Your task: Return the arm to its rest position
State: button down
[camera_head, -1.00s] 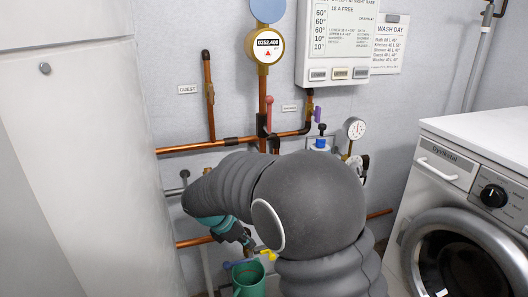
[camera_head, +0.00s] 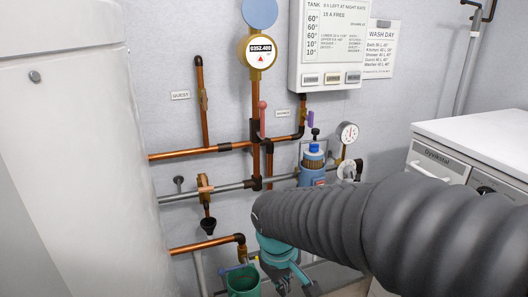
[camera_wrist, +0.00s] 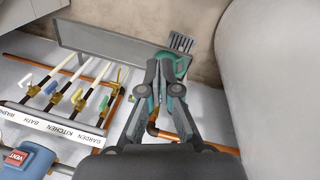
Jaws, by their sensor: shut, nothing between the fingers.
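My grey arm comes in from the right in the head view and stretches left across the lower picture. My gripper (camera_head: 296,284) hangs at its end, low, just right of the green mug-like container (camera_head: 243,282). In the wrist view my gripper (camera_wrist: 166,66) has its fingers together with nothing between them. The green container (camera_wrist: 181,63) shows partly hidden behind the fingertips. My gripper looks clear of the copper pipes in the head view, though I cannot tell its exact distance from the container.
Copper pipes (camera_head: 190,154) and a gauge (camera_head: 347,132) line the wall. A blue-capped canister (camera_head: 312,162) stands behind my arm. A white washing machine (camera_head: 479,141) is at right, a large white cylinder (camera_head: 75,130) at left. A labelled valve row (camera_wrist: 50,125) lies left in the wrist view.

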jog(key=s+d+r+m+t+y, duration=0.1)
jog(key=s+d+r+m+t, duration=0.3)
jog(key=s+d+r+m, duration=0.3)
jog(key=s+d+r, duration=0.1)
jog(key=s+d, duration=0.2)
jog(key=d, duration=0.1)
jog(key=shift+s+d+r, duration=0.3)
jog(key=shift+d, duration=0.05)
dwell(0.5)
